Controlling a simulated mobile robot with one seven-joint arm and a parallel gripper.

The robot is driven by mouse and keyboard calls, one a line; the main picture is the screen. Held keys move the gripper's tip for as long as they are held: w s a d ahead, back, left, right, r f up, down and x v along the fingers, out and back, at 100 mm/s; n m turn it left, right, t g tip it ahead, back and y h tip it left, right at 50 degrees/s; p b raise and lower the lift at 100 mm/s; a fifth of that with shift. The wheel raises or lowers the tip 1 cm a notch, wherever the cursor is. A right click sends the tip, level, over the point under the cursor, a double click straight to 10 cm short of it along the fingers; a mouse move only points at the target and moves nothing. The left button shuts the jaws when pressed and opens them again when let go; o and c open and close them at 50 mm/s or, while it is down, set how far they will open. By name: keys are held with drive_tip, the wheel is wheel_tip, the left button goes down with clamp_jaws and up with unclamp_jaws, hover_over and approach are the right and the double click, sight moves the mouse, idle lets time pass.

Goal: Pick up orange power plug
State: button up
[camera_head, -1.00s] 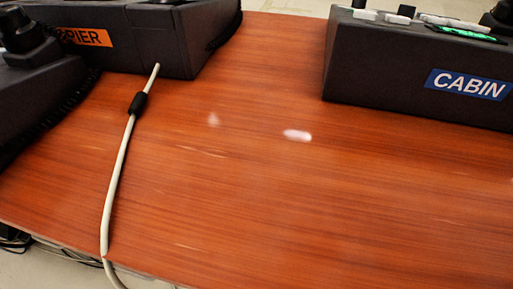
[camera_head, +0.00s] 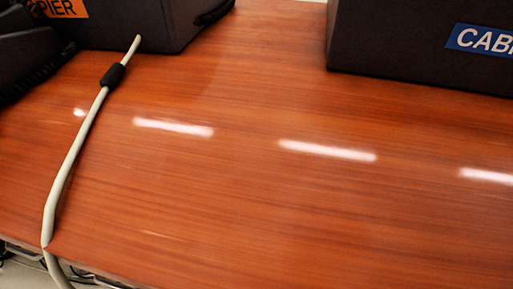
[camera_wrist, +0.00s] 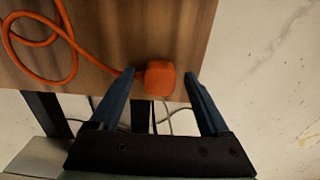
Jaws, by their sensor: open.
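The orange power plug (camera_wrist: 159,78) shows in the wrist view, near the edge of a wooden surface, with its orange cord (camera_wrist: 72,38) looping away to the upper left. My gripper (camera_wrist: 161,74) is open, with one blue finger on each side of the plug. The left finger's tip is close to the plug; I cannot tell whether it touches. The right finger stands a little apart from it. Neither the plug nor my gripper shows in the head view.
The head view shows a wooden table (camera_head: 260,190) with a pale cable (camera_head: 74,150) over its front edge. A dark box labelled PIER (camera_head: 130,22) and another labelled CABIN (camera_head: 400,50) stand at the back. The table's middle is clear. Thin cables hang below the plug in the wrist view.

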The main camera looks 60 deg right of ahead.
clamp_jaws()
idle(0.3)
drive_tip(key=shift+r, duration=0.15)
wheel_tip(320, 180, up, 14)
drive_tip(key=p, duration=1.3)
